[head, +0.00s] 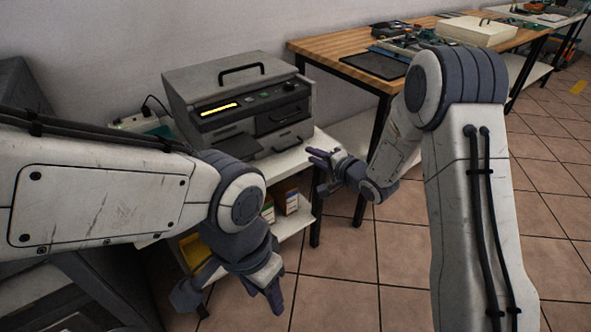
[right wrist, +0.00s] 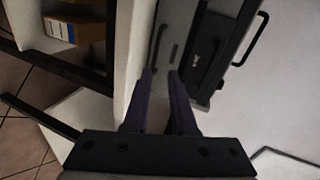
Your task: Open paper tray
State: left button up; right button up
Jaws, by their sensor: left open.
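A grey printer-like machine (head: 238,92) with a lit yellow strip stands on a white stand. Its front has a dark upper drawer (head: 283,117) and a grey lower tray (head: 268,150) with a dark bar handle (head: 287,146); both look shut. In the right wrist view, a bar handle (right wrist: 157,46) lies just ahead of my fingertips, and another (right wrist: 250,40) is further right. My right gripper (head: 322,170) is open and empty, right of the lower tray; its fingertips (right wrist: 161,72) show a narrow gap. My left gripper (head: 230,297) is open and empty, low before the stand.
The white stand (head: 305,160) has a lower shelf with small boxes (head: 291,202) and a yellow bin (head: 196,250). A wooden workbench (head: 345,47) stands behind on the right. Tiled floor (head: 340,270) is clear between my arms.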

aim_at(295, 158)
pick_arm(q)
notch_tip(295, 158, down, 4)
jog(key=b, duration=0.3)
jog(key=shift+f, duration=0.2)
pick_arm(e)
jog(key=shift+m+y, duration=0.5)
jog(key=shift+m, duration=0.1)
jog(key=x, duration=0.3)
jog(key=f+x, duration=0.1)
jog(key=x, duration=0.3)
jog(key=d+x, duration=0.1)
jog(key=x, duration=0.3)
jog(key=shift+w+d+f, duration=0.1)
jog(key=shift+w+f, duration=0.05)
jog(key=shift+f, duration=0.2)
grip_shut()
